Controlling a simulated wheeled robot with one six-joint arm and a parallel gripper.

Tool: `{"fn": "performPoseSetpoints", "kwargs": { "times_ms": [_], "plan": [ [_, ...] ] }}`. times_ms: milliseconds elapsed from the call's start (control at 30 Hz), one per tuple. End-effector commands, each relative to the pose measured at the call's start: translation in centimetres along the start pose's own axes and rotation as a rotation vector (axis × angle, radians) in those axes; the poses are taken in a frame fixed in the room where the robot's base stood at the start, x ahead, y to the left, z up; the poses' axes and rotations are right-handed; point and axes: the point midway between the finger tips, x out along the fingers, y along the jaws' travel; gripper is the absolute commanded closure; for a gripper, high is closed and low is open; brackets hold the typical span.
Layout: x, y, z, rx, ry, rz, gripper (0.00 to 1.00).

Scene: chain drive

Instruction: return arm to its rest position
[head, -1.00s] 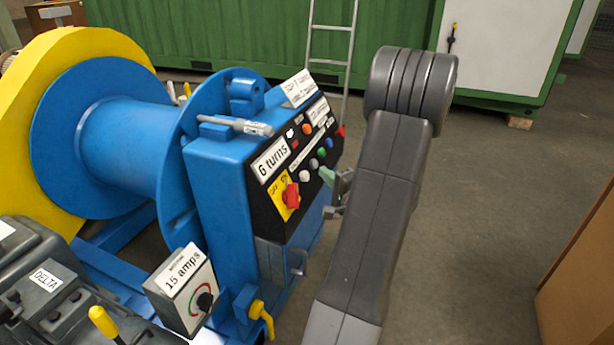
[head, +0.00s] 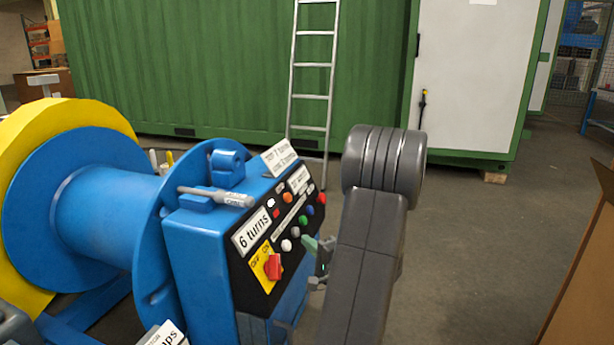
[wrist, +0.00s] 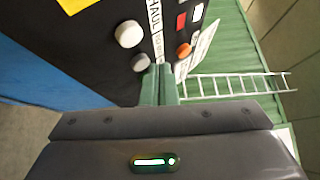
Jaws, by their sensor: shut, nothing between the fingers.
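My arm rises at the right of centre in the head view, with its dark grey elbow on top. My gripper (head: 312,246) is partly hidden behind the arm, close to the right side of the control panel (head: 262,225). In the wrist view its two green fingers (wrist: 159,84) are together and empty. They point toward the black panel face with its white, grey and orange buttons. I cannot tell how far the fingertips are from the panel.
A blue winch drum (head: 105,215) with a yellow flange (head: 60,118) stands at left. A ladder (head: 312,90) leans on the green container (head: 200,65). A brown box (head: 585,275) stands at right. Grey floor between arm and box is clear.

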Motion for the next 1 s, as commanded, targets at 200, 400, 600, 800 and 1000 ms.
{"fn": "performPoseSetpoints", "kwargs": {
  "times_ms": [200, 400, 600, 800, 1000],
  "plan": [
    [0.1, -0.4, 0.0, 0.002, 0.000, 0.002, 1.00],
    [0.0, -0.5, -0.1, 0.003, 0.000, 0.002, 1.00],
    [-1.8, -1.4, -1.5, -0.005, 0.006, -0.002, 1.00],
    [-3.8, -2.9, -2.9, -0.002, 0.003, -0.001, 1.00],
    [-4.3, -3.1, -3.1, 0.000, 0.000, 0.000, 1.00]
  ]
}}
